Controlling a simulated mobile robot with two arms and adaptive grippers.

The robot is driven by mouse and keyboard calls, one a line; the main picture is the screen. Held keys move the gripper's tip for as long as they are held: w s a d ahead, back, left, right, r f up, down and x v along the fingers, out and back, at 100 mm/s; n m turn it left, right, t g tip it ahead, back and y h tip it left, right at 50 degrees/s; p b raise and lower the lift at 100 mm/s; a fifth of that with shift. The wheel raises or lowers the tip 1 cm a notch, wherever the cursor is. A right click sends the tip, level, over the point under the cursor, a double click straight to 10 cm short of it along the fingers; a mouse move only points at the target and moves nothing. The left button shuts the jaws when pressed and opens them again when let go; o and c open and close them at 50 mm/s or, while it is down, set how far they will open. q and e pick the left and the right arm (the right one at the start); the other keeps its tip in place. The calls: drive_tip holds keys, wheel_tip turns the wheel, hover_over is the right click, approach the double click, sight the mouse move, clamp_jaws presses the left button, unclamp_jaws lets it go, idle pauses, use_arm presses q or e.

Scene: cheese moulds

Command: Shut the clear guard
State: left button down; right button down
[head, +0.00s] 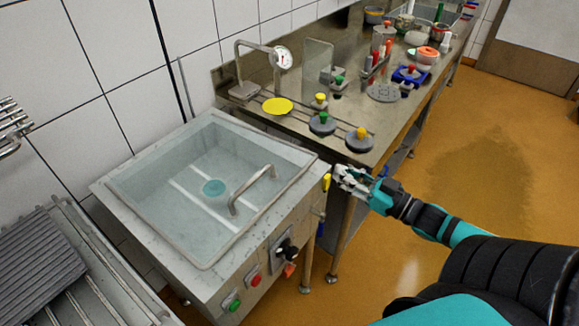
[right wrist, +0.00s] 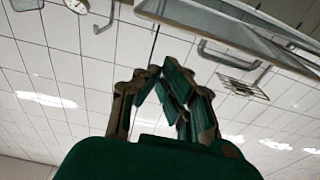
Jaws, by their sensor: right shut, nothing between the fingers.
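The clear guard (head: 190,225) is a see-through panel with a bar handle (head: 252,190), over the square basin of the steel machine (head: 112,195). It lies low and about flat; I cannot tell whether a small gap is left under its edge. In the right wrist view the handle (right wrist: 232,57) shows beside the panel's edge. My right gripper (head: 340,178) is shut and empty, just right of the machine's right corner, close to a yellow part (head: 326,183) and apart from the handle. Its fingers (right wrist: 165,75) meet in the wrist view. My left gripper is out of view.
A steel bench (head: 300,95) behind holds a dial gauge (head: 282,57), a yellow disc (head: 277,106) and several knobbed weights. Green and red buttons (head: 254,277) are on the machine's front. A slatted rack (head: 40,255) stands at left. The orange floor at right is clear.

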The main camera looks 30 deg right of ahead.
drive_tip(key=s+a+r+g+h+p, duration=0.1)
drive_tip(key=s+a+r+g+p, duration=0.2)
drive_tip(key=a, duration=0.6)
drive_tip(key=s+a+r+g+h+p, duration=0.15)
drive_tip(key=a+r+p, duration=0.25)
drive_tip(key=a, duration=0.5)
drive_tip(key=shift+y, duration=0.45)
drive_tip(key=w+a+f, duration=0.1)
drive_tip(key=w+f, duration=0.3)
drive_tip(key=w, duration=0.1)
drive_tip(key=w+a+f, duration=0.1)
drive_tip(key=w+f, duration=0.1)
drive_tip(key=w, duration=0.1)
drive_tip(key=shift+a+f+b, duration=0.15)
drive_tip(key=shift+a+b, duration=0.15)
drive_tip(key=shift+a, duration=0.05)
drive_tip(key=shift+s+f, duration=0.15)
drive_tip(key=shift+f, duration=0.3)
